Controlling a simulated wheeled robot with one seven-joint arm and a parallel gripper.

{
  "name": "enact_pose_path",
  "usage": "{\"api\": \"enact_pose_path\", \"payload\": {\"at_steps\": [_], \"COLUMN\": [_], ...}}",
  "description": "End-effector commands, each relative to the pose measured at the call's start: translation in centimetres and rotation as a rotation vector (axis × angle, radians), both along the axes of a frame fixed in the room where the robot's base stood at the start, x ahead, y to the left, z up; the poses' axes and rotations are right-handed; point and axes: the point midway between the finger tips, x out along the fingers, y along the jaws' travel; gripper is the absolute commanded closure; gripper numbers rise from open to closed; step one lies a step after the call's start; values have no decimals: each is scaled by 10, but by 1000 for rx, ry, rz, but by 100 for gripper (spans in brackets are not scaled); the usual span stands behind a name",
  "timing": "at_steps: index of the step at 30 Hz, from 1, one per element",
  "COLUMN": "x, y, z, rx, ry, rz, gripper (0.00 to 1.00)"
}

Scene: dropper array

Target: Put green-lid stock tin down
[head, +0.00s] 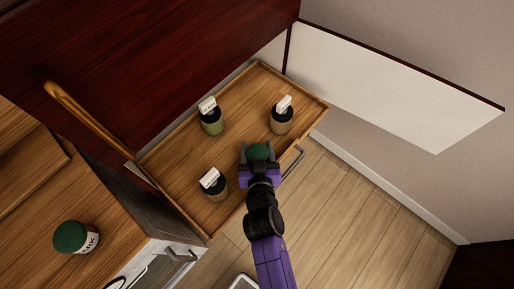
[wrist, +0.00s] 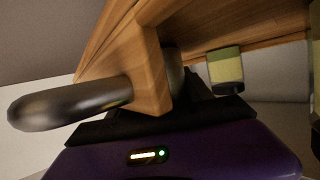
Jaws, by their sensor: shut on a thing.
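In the head view my gripper (head: 258,153) is over the front part of an open wooden drawer (head: 172,163), near its handle side. It is shut on a green-lid tin (head: 258,150), whose green top shows between the two fingers. The tin's label is not visible, and whether its base touches the drawer floor is hidden. In the wrist view a part of a grey-green cylinder (wrist: 172,68), probably this tin, shows behind the wooden drawer front (wrist: 150,75).
The drawer holds three dark-lidded jars with white tags: back left (head: 211,122), back right (head: 281,120), front left (head: 214,187). The drawer handle (head: 293,162) is beside my gripper. Another green-lidded tin (head: 76,238) stands on the left counter. Bare drawer floor lies between the jars.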

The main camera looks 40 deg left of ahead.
Motion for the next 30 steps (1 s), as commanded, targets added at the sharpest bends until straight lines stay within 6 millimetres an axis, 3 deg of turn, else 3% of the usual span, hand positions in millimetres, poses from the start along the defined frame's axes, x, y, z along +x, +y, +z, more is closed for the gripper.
{"api": "enact_pose_path", "payload": {"at_steps": [11, 12, 13, 24, 30], "x": [1, 0, 0, -1, -24], "y": [0, 0, 0, -1, -21], "z": [-3, -3, -2, 2, 11], "rx": [2, 1, 1, 1, 2], "ry": [-1, 0, 0, 1, 2], "rz": [0, 0, 0, 0, -2], "gripper": [88, 36, 32, 32, 32]}}
